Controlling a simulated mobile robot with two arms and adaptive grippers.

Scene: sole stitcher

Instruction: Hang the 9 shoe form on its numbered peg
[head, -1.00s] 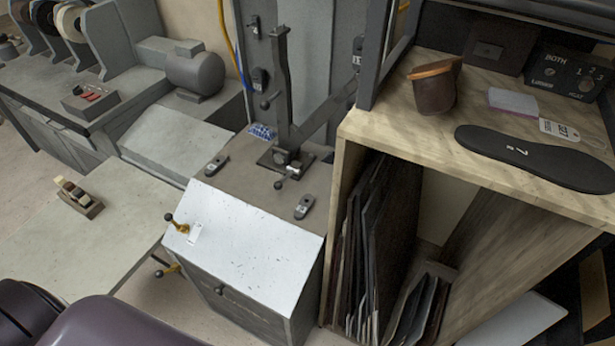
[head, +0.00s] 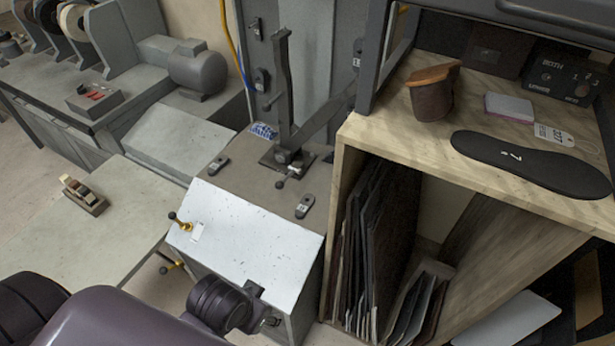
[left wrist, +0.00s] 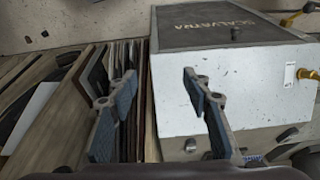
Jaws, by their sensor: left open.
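Two small dark shoe forms with pale labels lie on the machine's brown top: one at the left (head: 218,166), one at the right front (head: 305,206). Similar forms hang on the grey upright panel: one at the upper left (head: 255,25), one below it (head: 261,80), one at the right (head: 357,52). Their numbers are too small to read, so I cannot tell which is 9. My right gripper is out of view.
A white sloped panel (head: 250,225) with a brass-coloured knob (head: 180,222) fronts the machine. A dark lever post (head: 285,90) stands on its top. A wooden shelf unit (head: 380,130) with upright sheets (head: 385,240) rises close on the right. A low table (head: 110,215) lies left.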

